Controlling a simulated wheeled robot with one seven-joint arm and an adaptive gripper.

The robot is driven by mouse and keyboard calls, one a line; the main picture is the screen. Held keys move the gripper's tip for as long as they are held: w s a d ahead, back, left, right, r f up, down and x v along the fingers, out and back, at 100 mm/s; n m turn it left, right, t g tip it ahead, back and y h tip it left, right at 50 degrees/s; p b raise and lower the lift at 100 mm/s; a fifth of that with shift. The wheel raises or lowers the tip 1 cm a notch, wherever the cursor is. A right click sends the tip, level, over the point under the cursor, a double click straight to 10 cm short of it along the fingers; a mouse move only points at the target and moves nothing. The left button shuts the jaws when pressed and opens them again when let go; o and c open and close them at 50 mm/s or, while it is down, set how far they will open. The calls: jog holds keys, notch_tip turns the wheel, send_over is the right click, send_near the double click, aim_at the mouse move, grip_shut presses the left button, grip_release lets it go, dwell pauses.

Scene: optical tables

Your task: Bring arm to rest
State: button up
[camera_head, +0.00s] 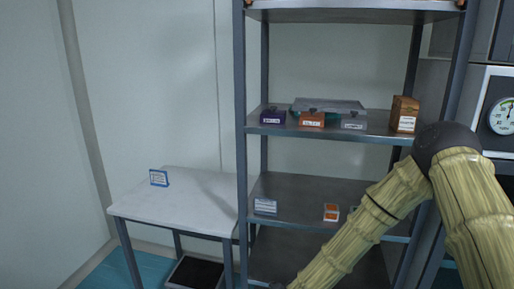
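My arm (375,215), with a bamboo-like pattern and a dark rounded joint, shows in the head view. One link comes up from the right edge to the joint, and another slopes down and left from it to the bottom edge. It passes in front of the right part of the shelf unit. My gripper is outside the picture, so what it holds cannot be seen.
A grey metal shelf unit (242,130) holds purple (272,116), orange (312,118) and grey (354,121) boxes, plus a brown box (404,114). Small labelled items lie one shelf lower. A white table (190,208) stands left, mostly clear. A dial gauge (502,116) is at right.

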jog(key=s+d+f+n+g, duration=0.2)
jog(key=s+d+f, duration=0.25)
jog(key=s, duration=0.55)
jog(key=s+d+f+n+g, duration=0.1)
jog(key=s+d+f+g, duration=0.15)
jog(key=s+f, duration=0.5)
jog(key=s+d+f+n+g, duration=0.15)
jog(key=s+d+f, duration=0.25)
jog(key=s, duration=0.7)
jog(key=s+d+n+g+h, duration=0.1)
jog(key=s+d, duration=0.4)
jog(key=s, duration=0.6)
jog(key=shift+s+n+g, duration=0.3)
jog(key=shift+n+g, duration=0.3)
jog(key=shift+n, duration=0.05)
